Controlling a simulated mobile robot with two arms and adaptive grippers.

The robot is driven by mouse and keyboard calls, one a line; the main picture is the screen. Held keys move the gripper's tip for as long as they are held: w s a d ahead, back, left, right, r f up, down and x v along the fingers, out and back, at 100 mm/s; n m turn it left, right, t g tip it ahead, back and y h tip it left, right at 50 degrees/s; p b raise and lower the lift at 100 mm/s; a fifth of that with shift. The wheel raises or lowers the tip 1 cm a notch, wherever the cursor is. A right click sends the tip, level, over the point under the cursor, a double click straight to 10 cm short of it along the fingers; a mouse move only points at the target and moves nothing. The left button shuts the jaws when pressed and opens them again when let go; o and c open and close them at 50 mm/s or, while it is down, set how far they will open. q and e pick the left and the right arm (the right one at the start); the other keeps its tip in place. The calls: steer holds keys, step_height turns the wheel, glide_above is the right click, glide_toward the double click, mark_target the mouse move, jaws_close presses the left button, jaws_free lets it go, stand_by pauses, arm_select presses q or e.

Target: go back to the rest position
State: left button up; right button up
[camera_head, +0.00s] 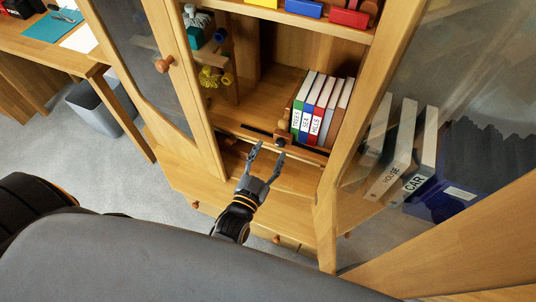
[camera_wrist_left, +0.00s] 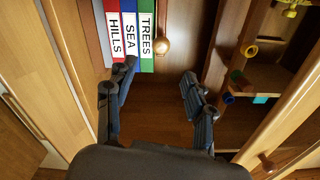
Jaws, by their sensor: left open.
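My left gripper (camera_head: 268,160) is open and empty in front of the open cabinet, at the height of the shelf with the books. It also shows in the left wrist view (camera_wrist_left: 158,92), its two fingers spread apart. In that view one finger overlaps the lower ends of the books (camera_wrist_left: 130,35). I cannot tell whether it touches them. The books (camera_head: 318,108), labelled TREES, SEA and HILLS, stand upright beside a wooden holder with a round knob (camera_wrist_left: 162,46). My right gripper is not in either view.
The left cabinet door (camera_head: 200,120) and the glazed right door (camera_head: 385,110) stand open on both sides. Colored blocks (camera_head: 305,8) lie on the upper shelf. Yellow and blue items (camera_head: 214,76) are left of the books. A desk (camera_head: 60,50) and a grey bin (camera_head: 95,108) are at left.

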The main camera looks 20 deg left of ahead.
arm_select(q)
steer(key=shift+s, duration=0.1)
stand_by(0.5)
steer(key=s+f+g+h+p, duration=0.1)
steer(key=s+f+g, duration=0.4)
steer(key=f, duration=0.8)
steer(key=s+f+g, duration=0.3)
steer(key=s+f, duration=0.4)
steer(key=f, duration=0.5)
steer(key=s+a+f+g, duration=0.2)
steer(key=s+f+g, duration=0.1)
steer(key=s, duration=0.5)
steer(key=s+a+f+g+y+p, duration=0.1)
steer(key=s+a+f+g, duration=0.2)
steer(key=s+f, duration=0.3)
steer(key=s+a+f+n+g, duration=0.1)
steer(key=s+a+f+g, duration=0.2)
steer(key=s, duration=0.8)
step_height(320, 180, down, 2)
steer(key=shift+a+f+y, duration=0.15)
steer(key=shift+f+y, duration=0.05)
steer(key=shift+y, duration=0.1)
